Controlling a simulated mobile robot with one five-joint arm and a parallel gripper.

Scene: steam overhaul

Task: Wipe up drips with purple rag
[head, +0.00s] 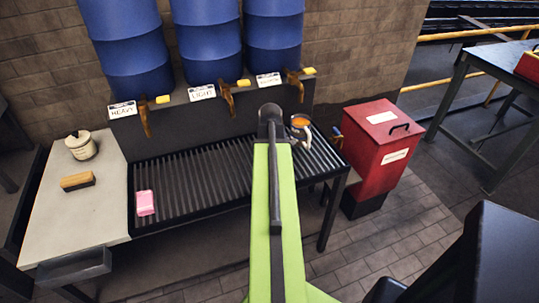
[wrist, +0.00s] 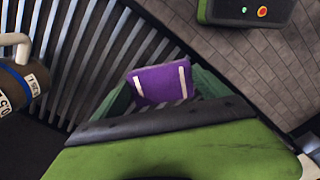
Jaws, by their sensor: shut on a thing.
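In the wrist view, a purple rag (wrist: 160,86) with two pale strips sits between the dark green fingers of my gripper (wrist: 166,96), which is shut on it. The slatted drip grate (wrist: 88,50) lies behind and below it; I cannot tell whether the rag touches the slats. In the head view, my green arm hides the gripper and the rag over the right part of the grate (head: 185,172). No drips can be made out in either view.
A measuring jug (wrist: 18,88) stands close on the wrist view's left. A pink cloth (head: 145,203) lies on the grate's left. Brass taps (head: 228,98) hang above from blue barrels (head: 208,40). A brush (head: 77,181) and pot (head: 81,146) stand left; a red bin (head: 380,140) stands right.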

